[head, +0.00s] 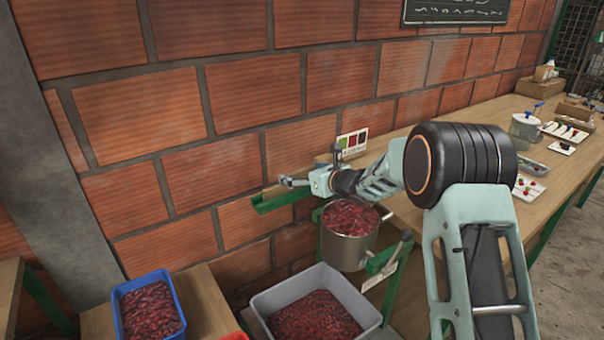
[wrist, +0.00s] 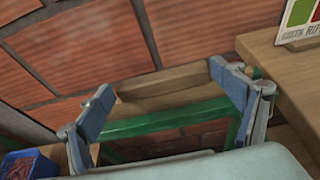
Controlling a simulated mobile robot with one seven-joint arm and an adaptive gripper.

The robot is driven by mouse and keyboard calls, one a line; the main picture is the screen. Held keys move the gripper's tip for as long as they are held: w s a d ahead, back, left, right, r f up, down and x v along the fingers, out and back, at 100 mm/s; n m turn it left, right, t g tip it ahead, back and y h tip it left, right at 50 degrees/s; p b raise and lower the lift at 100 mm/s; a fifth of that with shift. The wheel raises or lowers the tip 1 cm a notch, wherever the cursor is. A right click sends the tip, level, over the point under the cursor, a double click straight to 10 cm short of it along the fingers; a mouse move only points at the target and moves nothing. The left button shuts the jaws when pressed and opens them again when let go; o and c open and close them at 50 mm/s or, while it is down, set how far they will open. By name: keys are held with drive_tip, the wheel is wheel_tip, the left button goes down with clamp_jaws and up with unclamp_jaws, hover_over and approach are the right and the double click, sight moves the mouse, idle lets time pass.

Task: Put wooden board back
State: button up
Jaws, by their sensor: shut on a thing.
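A wooden board (wrist: 168,82) spans between the two widely spread fingers of my gripper (wrist: 161,84) in the wrist view, and the fingers are shut on its ends. A green metal bracket (wrist: 165,119) runs alongside the board, just below it in the picture. I cannot tell if the board rests on the bracket. In the head view, my gripper (head: 303,182) is by the brick wall, over the left end of the green bracket (head: 272,203), and my arm hides part of this area.
A metal pot (head: 345,250) of red cherries hangs below my gripper. A grey crate (head: 262,300) and a blue crate (head: 122,315) of cherries stand below. A long wooden table (head: 500,115) with jars and trays lies to the right. A colour card (head: 352,143) stands near the wall.

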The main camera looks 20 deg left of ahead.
drive_tip(key=shift+f, duration=0.15)
drive_tip(key=o, duration=1.1)
drive_tip(key=shift+s+d+r, duration=0.1)
drive_tip(key=shift+r, duration=0.15)
drive_tip(key=v, duration=1.1)
drive_tip(key=shift+s+d, duration=0.25)
drive_tip(key=shift+r, duration=0.15)
